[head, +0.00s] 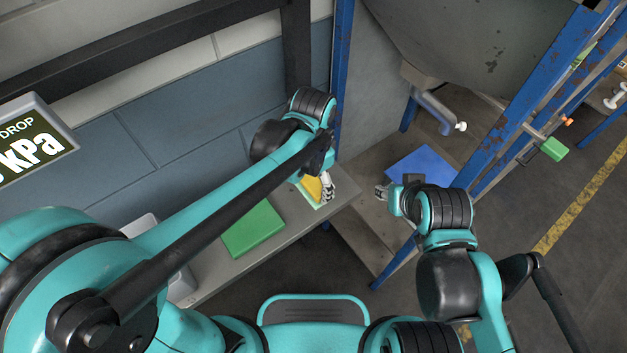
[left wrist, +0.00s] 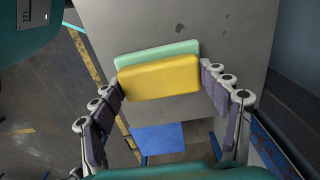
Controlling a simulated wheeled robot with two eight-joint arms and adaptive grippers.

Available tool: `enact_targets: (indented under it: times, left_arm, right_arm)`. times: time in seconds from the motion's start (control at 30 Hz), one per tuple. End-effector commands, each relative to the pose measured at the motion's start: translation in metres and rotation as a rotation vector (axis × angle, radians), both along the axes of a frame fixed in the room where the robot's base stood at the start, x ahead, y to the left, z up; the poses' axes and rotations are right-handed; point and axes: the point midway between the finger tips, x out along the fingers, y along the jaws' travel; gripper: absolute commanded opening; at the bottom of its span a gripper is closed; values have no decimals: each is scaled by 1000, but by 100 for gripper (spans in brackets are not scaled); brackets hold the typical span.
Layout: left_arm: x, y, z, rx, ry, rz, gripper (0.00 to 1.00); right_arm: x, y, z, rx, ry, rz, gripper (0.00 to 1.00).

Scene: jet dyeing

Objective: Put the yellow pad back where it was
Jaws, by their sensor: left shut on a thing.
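The yellow pad (left wrist: 158,78) lies between the two fingers of my left gripper (left wrist: 163,83), which is shut on it. In the head view the yellow pad (head: 312,185) shows partly behind my left gripper (head: 323,188), over the right end of the grey bench. A pale green flat marker (left wrist: 157,53) shows behind the pad in the left wrist view; I cannot tell whether the pad touches it. My right gripper (head: 383,191) is near the blue pad, with its fingers too small to read.
A green pad (head: 252,229) lies on the grey bench (head: 222,274), left of the yellow one. A blue pad (head: 422,165) lies on the lower platform (head: 362,232) at right. Blue posts (head: 342,60) and a grey vessel (head: 470,45) stand behind.

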Motion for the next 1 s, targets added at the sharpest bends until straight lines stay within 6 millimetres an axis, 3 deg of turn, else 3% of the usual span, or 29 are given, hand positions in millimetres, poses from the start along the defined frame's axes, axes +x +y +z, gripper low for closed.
enact_targets:
  times: [0.03, 0.1, 0.53, 0.67, 1.0]
  left_arm:
    - [0, 0, -2, 0, 0, 0, 78]
    - [0, 0, -1, 0, 0, 0, 96]
    - [0, 0, 5, 0, 0, 0, 96]
    - [0, 0, 26, 0, 0, 0, 96]
    - [0, 0, 99, 0, 0, 0, 96]
  right_arm:
    - [0, 0, -2, 0, 0, 0, 40]
    - [0, 0, -1, 0, 0, 0, 40]
    - [0, 0, 3, 0, 0, 0, 40]
    - [0, 0, 12, 0, 0, 0, 40]
    - [0, 0, 39, 0, 0, 0, 40]
